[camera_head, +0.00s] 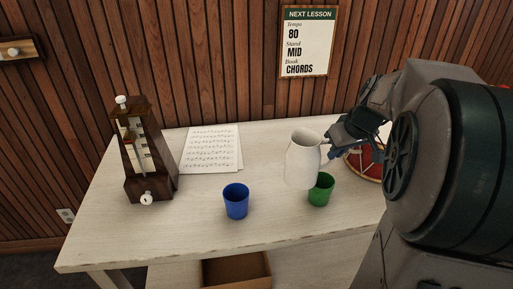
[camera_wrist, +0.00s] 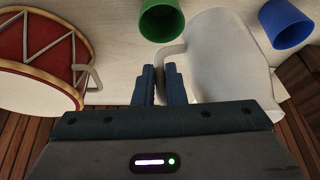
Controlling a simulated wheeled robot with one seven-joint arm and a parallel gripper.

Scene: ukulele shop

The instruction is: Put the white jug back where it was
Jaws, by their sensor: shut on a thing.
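The white jug (camera_head: 304,160) is upright in my gripper (camera_head: 338,143), at the right part of the table in the head view. In the wrist view the jug (camera_wrist: 225,60) fills the upper right, and its handle lies at the fingertips of my gripper (camera_wrist: 164,72), which is shut on it. The jug partly covers the green cup (camera_head: 320,192) behind or beside its lower part. I cannot tell surely whether the jug's base touches the table, though it looks raised.
A blue cup (camera_head: 236,202) stands left of the green cup. A red drum (camera_wrist: 40,60) is beside my gripper, partly hidden by my arm in the head view. A wooden metronome (camera_head: 146,155) and music sheets (camera_head: 210,150) are on the white table (camera_head: 130,235). The front left is clear.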

